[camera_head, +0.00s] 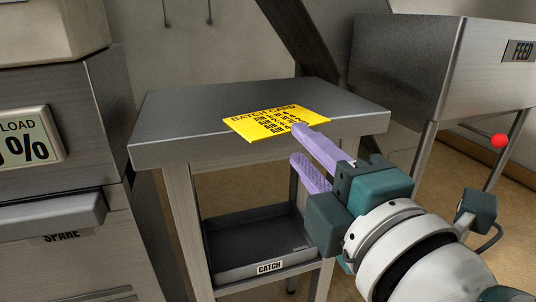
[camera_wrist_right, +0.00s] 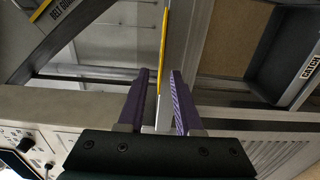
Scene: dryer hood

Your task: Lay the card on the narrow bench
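The yellow batch card (camera_head: 262,120) lies face up, apparently flat, on the grey top of the narrow bench (camera_head: 190,112). Its near edge reaches slightly past the bench's front edge. In the right wrist view the card (camera_wrist_right: 162,40) shows edge-on, close against the bench top (camera_wrist_right: 172,45). My right gripper (camera_head: 302,146) is at the bench's front edge with its purple fingers apart. One finger is above the card's near edge and the other is below the bench top. In the right wrist view the fingers (camera_wrist_right: 162,92) stand either side of the card and slab, with gaps. My left gripper is not in view.
A catch tray (camera_head: 262,247) sits on the bench's lower shelf. A grey machine with a load display (camera_head: 28,137) stands close on the left. A feed unit (camera_head: 410,60) stands on the right. The left part of the bench top is clear.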

